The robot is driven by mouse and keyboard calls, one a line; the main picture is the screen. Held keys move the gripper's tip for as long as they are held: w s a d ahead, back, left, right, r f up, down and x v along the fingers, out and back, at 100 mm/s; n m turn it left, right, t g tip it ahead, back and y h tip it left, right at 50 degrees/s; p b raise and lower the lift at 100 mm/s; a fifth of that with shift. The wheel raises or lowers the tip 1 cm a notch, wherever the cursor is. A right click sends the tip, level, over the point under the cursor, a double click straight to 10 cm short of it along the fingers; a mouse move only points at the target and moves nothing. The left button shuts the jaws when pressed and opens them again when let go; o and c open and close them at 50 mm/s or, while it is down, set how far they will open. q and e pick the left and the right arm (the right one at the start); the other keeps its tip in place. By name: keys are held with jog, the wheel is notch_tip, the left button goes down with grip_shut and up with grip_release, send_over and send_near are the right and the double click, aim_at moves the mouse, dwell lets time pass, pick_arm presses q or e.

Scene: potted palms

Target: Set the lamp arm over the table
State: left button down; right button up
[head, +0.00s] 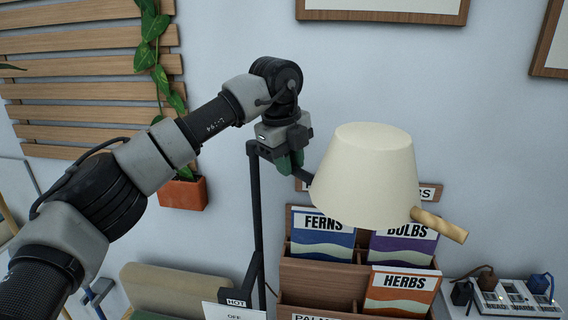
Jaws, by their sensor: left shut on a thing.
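The lamp has a cream shade (368,178) at the centre right, with a wooden handle (440,225) sticking out at its lower right. A thin dark post (254,220) rises at the left of the shade. The lamp arm (302,174) shows as a short dark piece between my gripper and the shade; the rest is hidden by the gripper. My left gripper (290,162) reaches in from the left and is shut on the lamp arm, beside the top of the post. Its fingertips are partly hidden. I cannot make out the table clearly. My right gripper is not in view.
A wooden rack (318,281) with packets marked FERNS, BULBS and HERBS stands below the shade. A terracotta pot (183,193) with a vine hangs on wooden slats. A white board (515,299) with plugs lies lower right.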

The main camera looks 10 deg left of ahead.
pick_arm(q)
jog(key=shift+w+r, duration=0.1)
jog(key=shift+w, duration=0.05)
dwell(0.5)
jog(key=c, duration=1.3)
grip_release()
jog(key=shift+o, duration=1.4)
jog(key=shift+w+d, duration=0.1)
jog(key=shift+d, duration=0.1)
jog(key=shift+a+r+b, duration=0.15)
jog(key=shift+r+b, duration=0.15)
jog(key=shift+r, duration=0.1)
notch_tip(320, 180, up, 10)
jog(key=s+a+b, duration=0.1)
jog(key=b, duration=0.1)
jog(key=shift+s+f, duration=0.15)
jog(key=shift+s, duration=0.2)
jog(key=shift+f, duration=0.15)
